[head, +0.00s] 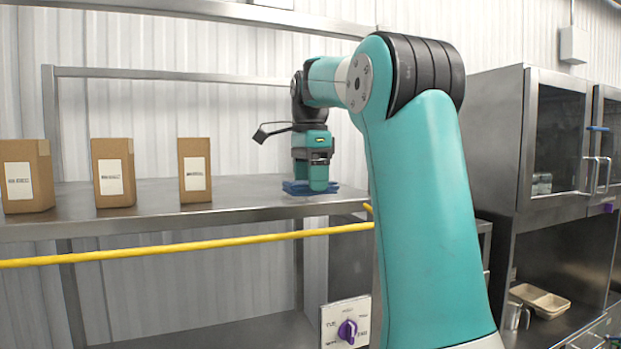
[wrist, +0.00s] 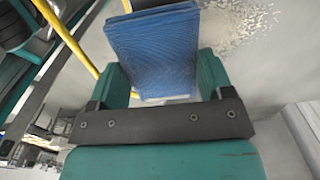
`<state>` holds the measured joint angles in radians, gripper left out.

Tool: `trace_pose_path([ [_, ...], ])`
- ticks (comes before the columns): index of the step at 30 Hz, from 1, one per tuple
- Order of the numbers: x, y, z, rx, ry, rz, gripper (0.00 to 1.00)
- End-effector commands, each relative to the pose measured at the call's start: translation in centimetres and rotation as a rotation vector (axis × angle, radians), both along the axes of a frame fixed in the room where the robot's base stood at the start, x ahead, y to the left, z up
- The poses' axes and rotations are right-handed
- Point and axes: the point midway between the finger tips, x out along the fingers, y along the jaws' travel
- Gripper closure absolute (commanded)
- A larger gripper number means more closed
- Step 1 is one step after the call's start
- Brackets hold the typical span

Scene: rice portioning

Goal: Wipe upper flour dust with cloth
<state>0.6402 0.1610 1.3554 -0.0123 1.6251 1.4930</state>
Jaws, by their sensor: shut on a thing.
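My gripper (head: 316,184) points down at the right part of the upper metal shelf (head: 245,190). It is shut on a folded blue cloth (head: 300,188), which lies at the level of the shelf surface. In the wrist view the blue cloth (wrist: 155,45) sits between the two green fingers of my gripper (wrist: 163,78). Pale flour dust (wrist: 240,22) is scattered in specks on the shelf surface to the upper right of the cloth. The dust cannot be made out in the head view. The cloth hides the surface beneath it.
Three cardboard boxes with white labels, the left (head: 27,176), middle (head: 113,172) and right (head: 194,170), stand on the shelf left of my gripper. A yellow bar (head: 180,247) runs along the front below the shelf. Metal cabinets (head: 545,150) stand at right.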

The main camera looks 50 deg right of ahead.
Motion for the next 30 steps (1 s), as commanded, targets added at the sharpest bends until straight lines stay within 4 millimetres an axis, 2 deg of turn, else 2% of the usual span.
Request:
trace_pose_path([
  [25,0.0,0.0,-1.8,0.000,0.000,0.000,0.45],
  [30,0.5,-0.3,-1.4,0.000,0.000,0.000,0.45],
])
